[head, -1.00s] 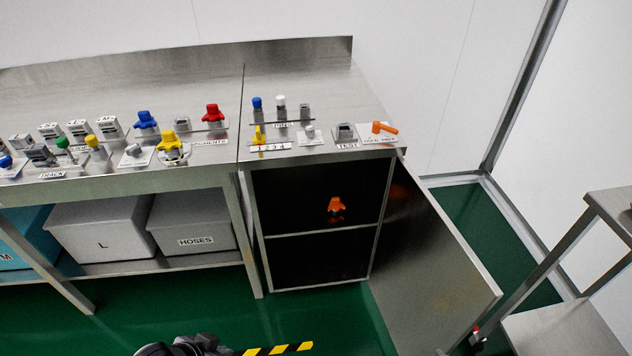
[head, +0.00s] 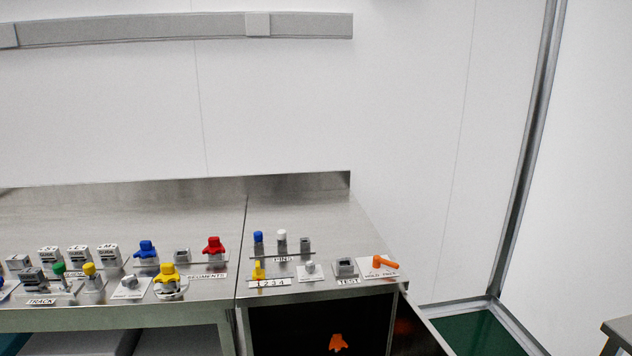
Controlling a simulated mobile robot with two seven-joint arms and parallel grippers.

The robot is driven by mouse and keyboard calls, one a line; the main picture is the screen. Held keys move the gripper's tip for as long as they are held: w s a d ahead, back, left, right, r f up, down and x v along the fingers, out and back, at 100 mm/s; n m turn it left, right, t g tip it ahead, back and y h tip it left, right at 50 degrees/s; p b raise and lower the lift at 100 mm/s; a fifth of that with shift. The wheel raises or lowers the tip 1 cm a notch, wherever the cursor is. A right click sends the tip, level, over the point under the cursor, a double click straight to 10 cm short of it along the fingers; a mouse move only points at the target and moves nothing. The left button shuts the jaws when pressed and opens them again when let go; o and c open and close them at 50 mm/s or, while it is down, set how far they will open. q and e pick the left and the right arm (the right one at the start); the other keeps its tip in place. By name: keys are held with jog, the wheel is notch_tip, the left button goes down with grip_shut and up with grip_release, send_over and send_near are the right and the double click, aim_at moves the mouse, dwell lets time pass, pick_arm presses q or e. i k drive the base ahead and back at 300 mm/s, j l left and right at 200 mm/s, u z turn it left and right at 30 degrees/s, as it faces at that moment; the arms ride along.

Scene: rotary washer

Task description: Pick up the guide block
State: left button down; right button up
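Several pale grey blocks with dark lettering stand in a row at the left of the steel worktop. The clearest is the right one (head: 108,255), with another block (head: 78,257) beside it and a third block (head: 49,259) further left. The lettering looks like "GUIDE" but is too small to read surely. A darker grey block (head: 33,279) sits in front of them, by the TRACK label (head: 41,301). Neither of my grippers shows in this view.
Nearby stand green (head: 59,269) and yellow-topped (head: 89,270) parts, and blue (head: 147,249), red (head: 213,247) and yellow (head: 167,275) knobs. Pins (head: 281,240) and an orange handle (head: 384,263) are at right. The cabinet door (head: 420,330) below stands open.

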aim_at(33, 275)
jog(key=u, duration=1.5)
jog(key=i+j+z, duration=0.15)
jog(key=z, duration=0.25)
jog(key=i+j+z, duration=0.1)
jog(key=j+z, duration=0.3)
jog(key=i+j+z, duration=0.1)
jog(key=j, duration=0.25)
jog(key=i+j+z, duration=0.1)
jog(key=j, duration=0.25)
jog(key=i+j+z, duration=0.15)
jog(key=j, duration=0.2)
jog(key=i+j+z, duration=0.1)
jog(key=j, duration=0.25)
